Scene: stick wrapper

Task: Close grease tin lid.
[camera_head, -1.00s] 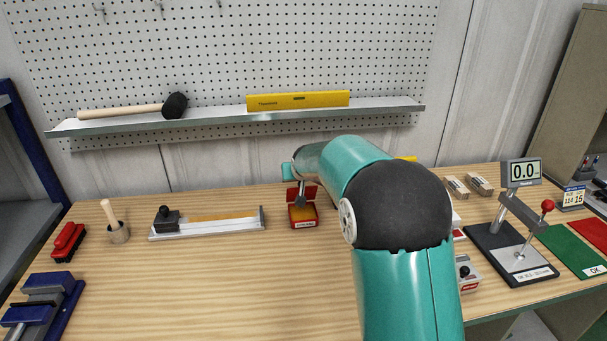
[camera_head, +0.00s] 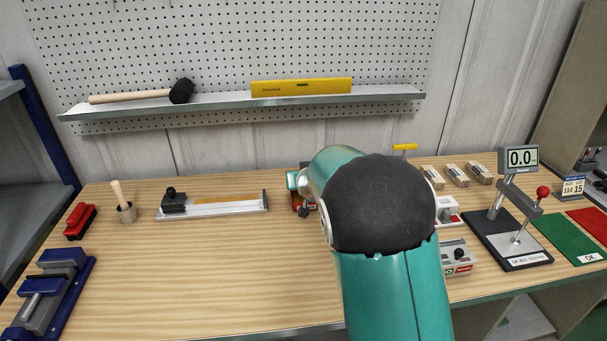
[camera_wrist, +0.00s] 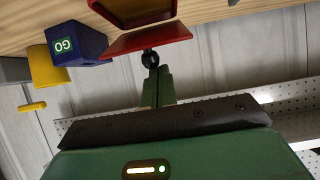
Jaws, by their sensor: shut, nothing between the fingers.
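The red grease tin (camera_head: 298,206) is on the bench behind my arm in the head view, mostly hidden. In the wrist view the tin (camera_wrist: 118,8) is cut off at the top edge, with a tan inside showing. Its red lid (camera_wrist: 135,40) stands open, swung out from the tin on the wall side. My gripper (camera_wrist: 150,59) is shut and empty, with its dark rounded tip at the lid's outer edge; I cannot tell whether they touch. In the head view my gripper (camera_head: 304,211) shows as a small dark tip by the tin.
A blue GO box (camera_wrist: 75,43) and a yellow block (camera_wrist: 46,67) are beside the tin in the wrist view. A metal fixture (camera_head: 225,210) lies left of the tin. A gauge stand (camera_head: 510,235) is at right. A shelf (camera_head: 240,104) runs along the wall.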

